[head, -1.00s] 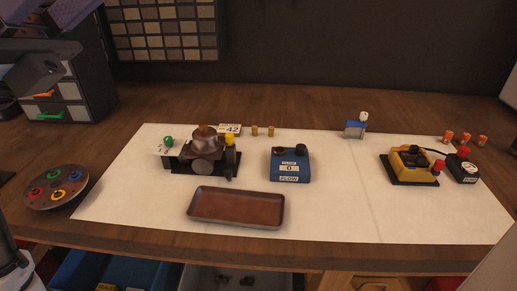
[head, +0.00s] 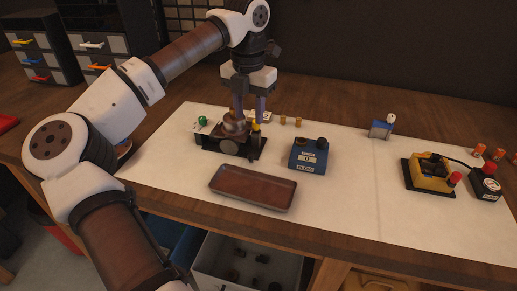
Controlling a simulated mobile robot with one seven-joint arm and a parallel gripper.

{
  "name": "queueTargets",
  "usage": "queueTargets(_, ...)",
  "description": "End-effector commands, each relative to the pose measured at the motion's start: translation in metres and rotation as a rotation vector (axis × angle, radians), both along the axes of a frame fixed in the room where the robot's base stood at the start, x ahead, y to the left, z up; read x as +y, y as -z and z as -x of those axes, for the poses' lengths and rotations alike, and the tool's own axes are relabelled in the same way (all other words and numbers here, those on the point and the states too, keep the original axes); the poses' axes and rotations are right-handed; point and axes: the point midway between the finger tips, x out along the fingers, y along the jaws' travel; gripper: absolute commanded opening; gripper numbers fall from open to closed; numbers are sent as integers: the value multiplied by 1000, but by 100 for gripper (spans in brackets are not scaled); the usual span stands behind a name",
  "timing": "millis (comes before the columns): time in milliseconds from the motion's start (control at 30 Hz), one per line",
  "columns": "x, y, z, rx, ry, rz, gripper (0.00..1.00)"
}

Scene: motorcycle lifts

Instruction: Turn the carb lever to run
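The carburetor (head: 229,145) is a dark block with a round brown top, standing on the white mat. A green knob (head: 203,120) shows at its left and a yellow knob (head: 256,128) at its right; I cannot tell for sure which is the carb lever, or read its setting. My gripper (head: 250,112) points down over the carburetor, its two fingers apart with nothing seen held between them. The fingertips are close to the brown top and the yellow knob; whether they touch is unclear. The gripper partly hides the white number card behind.
A brown tray (head: 252,188) lies in front of the carburetor. A blue flow box (head: 308,156) is to its right, and a yellow device (head: 430,174) with a red knob is farther right. Small brass pieces (head: 298,122) stand behind. The mat (head: 350,195) is clear in the middle.

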Motion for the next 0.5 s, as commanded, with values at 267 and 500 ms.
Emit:
queueTargets(267, -1, 56, 1, 4, 4, 6, 38)
queueTargets(500, -2, 100, 1, 3, 4, 7, 38)
